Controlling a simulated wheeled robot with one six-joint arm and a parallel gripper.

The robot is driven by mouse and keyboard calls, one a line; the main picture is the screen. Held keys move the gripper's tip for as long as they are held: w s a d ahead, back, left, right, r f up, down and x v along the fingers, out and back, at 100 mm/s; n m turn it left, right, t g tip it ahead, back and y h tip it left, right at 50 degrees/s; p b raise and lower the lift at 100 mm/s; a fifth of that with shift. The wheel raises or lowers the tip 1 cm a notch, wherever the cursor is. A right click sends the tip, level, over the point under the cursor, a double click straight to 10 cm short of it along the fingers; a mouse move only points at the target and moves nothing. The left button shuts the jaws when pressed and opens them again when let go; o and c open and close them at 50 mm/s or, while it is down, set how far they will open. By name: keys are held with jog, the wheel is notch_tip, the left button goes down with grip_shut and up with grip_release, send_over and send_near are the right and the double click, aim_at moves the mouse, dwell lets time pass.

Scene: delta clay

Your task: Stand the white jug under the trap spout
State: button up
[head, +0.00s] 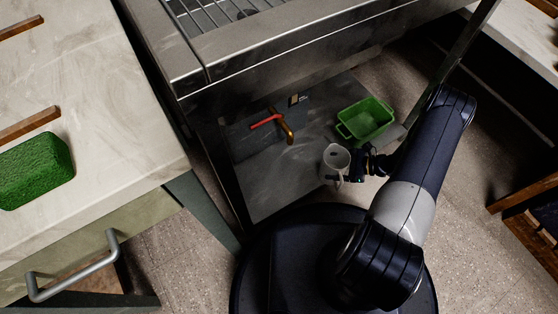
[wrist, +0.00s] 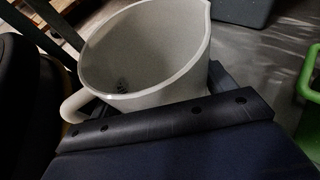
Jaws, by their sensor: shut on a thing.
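The white jug (head: 335,160) is upright above the grey lower shelf (head: 270,195) under the steel counter. I cannot tell whether its base touches the shelf. My gripper (head: 356,166) comes from the right and is shut on the jug. The wrist view shows the jug (wrist: 150,50) close up, its open mouth upward, its handle at left and its lip at upper right. The trap spout (head: 288,133) is a brass-coloured pipe with a red lever (head: 265,121), on a grey box behind and left of the jug. The jug stands apart from it, nearer to me.
A green tub (head: 366,119) sits on the shelf right of the spout; its edge also shows in the wrist view (wrist: 308,95). The steel counter (head: 270,60) overhangs the shelf. A counter leg (head: 222,165) stands at left. The shelf's front left is clear.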

jog(key=w+a+b, duration=0.1)
jog(key=a, duration=0.4)
jog(key=w+a+f+b, duration=0.1)
jog(key=a+b, duration=0.1)
jog(key=a, duration=0.3)
jog(key=w+a+b, duration=0.1)
jog(key=a+b, duration=0.1)
jog(key=a, duration=0.4)
jog(key=shift+f, duration=0.4)
jog(key=shift+r, duration=0.15)
jog(key=o, duration=1)
jog(key=shift+f, duration=0.2)
jog(key=shift+r, duration=0.1)
